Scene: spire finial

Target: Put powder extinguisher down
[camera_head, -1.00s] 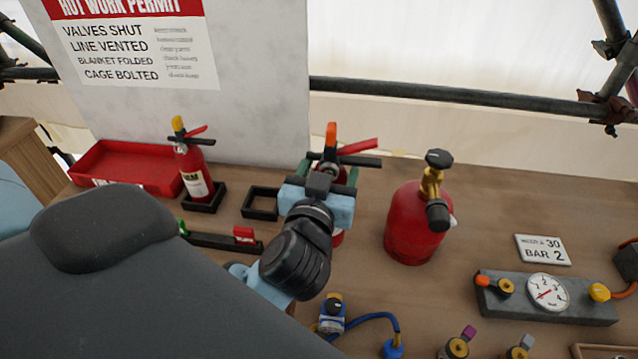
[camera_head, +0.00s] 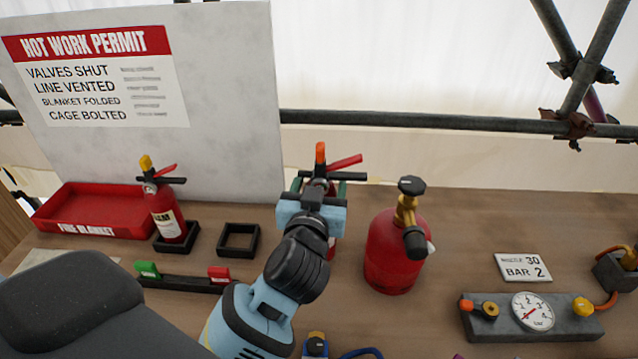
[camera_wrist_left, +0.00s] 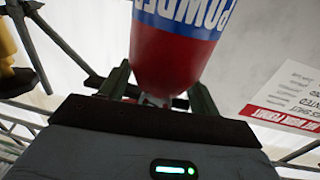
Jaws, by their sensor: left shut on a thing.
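The powder extinguisher (camera_head: 331,242) is red with an orange-tipped top and a red lever, mostly hidden behind my left gripper (camera_head: 322,184) in the head view. My right gripper is not in view.
Another extinguisher (camera_head: 165,215) with a yellow top stands in a black holder beside the red fire blanket tray (camera_head: 95,222). A red gas cylinder (camera_head: 395,255) stands close right of the gripper. A gauge block (camera_head: 500,318) is further right. A permit board (camera_head: 230,110) stands behind.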

